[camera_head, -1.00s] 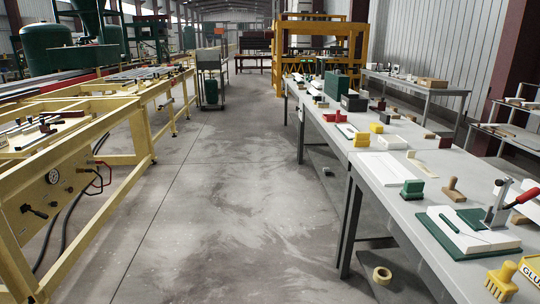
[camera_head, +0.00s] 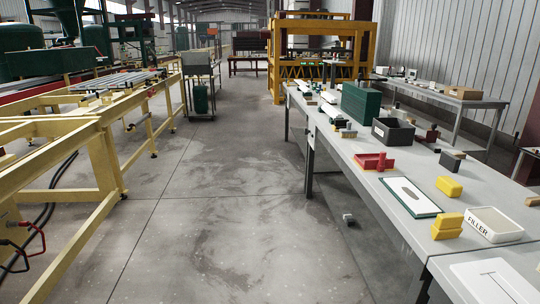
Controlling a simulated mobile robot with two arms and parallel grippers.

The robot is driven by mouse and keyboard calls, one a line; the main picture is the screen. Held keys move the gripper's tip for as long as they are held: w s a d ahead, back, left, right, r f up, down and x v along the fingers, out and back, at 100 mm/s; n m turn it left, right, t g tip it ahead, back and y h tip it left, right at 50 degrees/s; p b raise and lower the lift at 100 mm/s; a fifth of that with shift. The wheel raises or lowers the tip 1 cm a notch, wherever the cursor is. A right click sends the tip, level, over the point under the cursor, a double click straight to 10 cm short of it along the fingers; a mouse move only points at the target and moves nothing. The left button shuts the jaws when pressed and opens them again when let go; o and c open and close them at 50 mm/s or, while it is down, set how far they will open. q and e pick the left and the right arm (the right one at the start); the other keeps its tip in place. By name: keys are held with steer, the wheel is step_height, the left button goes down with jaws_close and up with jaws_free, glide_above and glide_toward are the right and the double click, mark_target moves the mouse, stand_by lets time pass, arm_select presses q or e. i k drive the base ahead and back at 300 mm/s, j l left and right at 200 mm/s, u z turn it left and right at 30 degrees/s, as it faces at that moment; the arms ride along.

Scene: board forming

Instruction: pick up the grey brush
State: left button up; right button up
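I cannot clearly pick out the grey brush. A small dark grey block with a tan part (camera_head: 452,160) lies on the right-hand table, past the yellow blocks; I cannot tell if it is a brush. Neither of my grippers is in view.
The long grey table (camera_head: 340,171) on the right holds a FILLER tub (camera_head: 495,224), yellow blocks (camera_head: 447,226), a white board on green (camera_head: 410,196), a red tray (camera_head: 372,161), a black bin (camera_head: 393,132) and a green box (camera_head: 361,104). A yellow frame (camera_head: 60,140) stands left.

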mark_target(349, 133)
steer(key=i+z, duration=0.1)
steer(key=i, duration=0.35)
steer(key=i+j+z, duration=0.1)
steer(key=i, duration=0.4)
steer(key=i+j+z, duration=0.1)
steer(key=i, duration=0.35)
steer(key=i+j+z, duration=0.1)
steer(key=i, duration=0.35)
steer(key=j, duration=0.1)
